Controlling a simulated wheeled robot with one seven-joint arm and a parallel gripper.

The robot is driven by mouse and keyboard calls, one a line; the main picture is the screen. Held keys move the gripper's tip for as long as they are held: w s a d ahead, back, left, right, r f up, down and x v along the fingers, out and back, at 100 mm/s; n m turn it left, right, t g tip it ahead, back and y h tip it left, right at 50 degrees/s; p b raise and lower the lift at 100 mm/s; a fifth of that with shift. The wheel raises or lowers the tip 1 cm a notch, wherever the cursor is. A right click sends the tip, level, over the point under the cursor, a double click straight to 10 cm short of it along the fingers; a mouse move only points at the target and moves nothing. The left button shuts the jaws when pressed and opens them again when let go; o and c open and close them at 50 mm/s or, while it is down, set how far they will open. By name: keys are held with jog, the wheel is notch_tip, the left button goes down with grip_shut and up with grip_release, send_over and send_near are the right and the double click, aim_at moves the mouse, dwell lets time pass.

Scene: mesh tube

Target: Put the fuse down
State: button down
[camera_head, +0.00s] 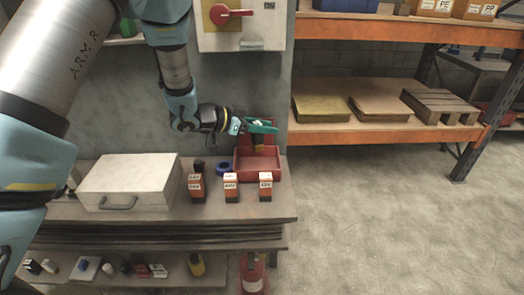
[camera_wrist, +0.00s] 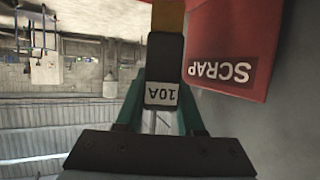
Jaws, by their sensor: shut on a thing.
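My gripper (camera_head: 261,127) is at the back right of the bench, above and close to the red bin. It is shut on a dark fuse labelled 10A (camera_wrist: 163,60), which the teal fingers hold from both sides in the wrist view. An orange-yellow part shows at the fuse's far end. In the head view the fuse is small and partly hidden by my gripper. A red container with a SCRAP label (camera_wrist: 232,50) is beside the fuse in the wrist view. A red bin (camera_head: 257,167) stands on the bench below my gripper.
Orange-and-black blocks with white labels (camera_head: 231,188) stand in front of the red bin. A blue ring (camera_head: 223,168) lies to its left. A white case (camera_head: 130,183) fills the bench's left part. A shelf rack (camera_head: 380,133) stands at the right, with open floor before it.

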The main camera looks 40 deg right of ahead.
jog(key=shift+f+p, duration=0.75)
jog(key=shift+f, duration=2.75)
jog(key=shift+f, duration=0.15)
jog(key=c, duration=0.5)
grip_release()
jog(key=shift+w+a+r, duration=0.1)
jog(key=shift+a+r, duration=0.05)
jog(key=shift+r, duration=0.05)
jog(key=b+v, duration=0.3)
jog(key=v, duration=0.8)
jog(key=shift+a+r, duration=0.1)
jog(key=shift+a, duration=0.2)
